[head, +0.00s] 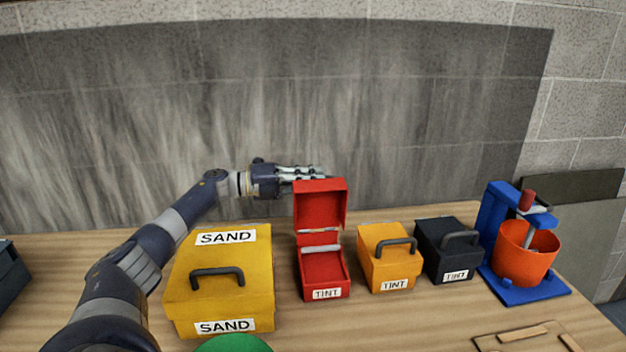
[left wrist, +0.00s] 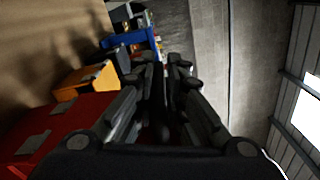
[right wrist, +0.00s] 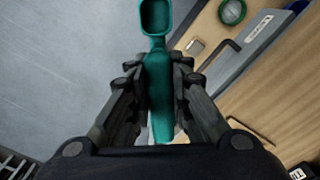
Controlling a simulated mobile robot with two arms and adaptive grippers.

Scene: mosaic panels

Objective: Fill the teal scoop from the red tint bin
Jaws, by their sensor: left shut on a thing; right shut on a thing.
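The red tint bin (head: 304,285) stands on the bench in the head view, its lid (head: 320,208) swung up and back. A pale bar (head: 320,249) crosses the opening, with red inside in front of it. My left gripper (head: 310,172) is at the top of the raised lid, behind it, and is shut on what looks like the lid's handle; the lid hides the contact. In the right wrist view, my right gripper (right wrist: 158,75) is shut on the handle of the teal scoop (right wrist: 155,16). The scoop's bowl looks empty. The head view does not show the scoop.
A yellow sand bin (head: 260,290) stands left of the red bin, partly behind my left arm. An orange tint bin (head: 378,270) and a black one (head: 433,255) stand to its right, all closed. Further right is a blue mixer stand (head: 525,292) with an orange bucket (head: 520,262).

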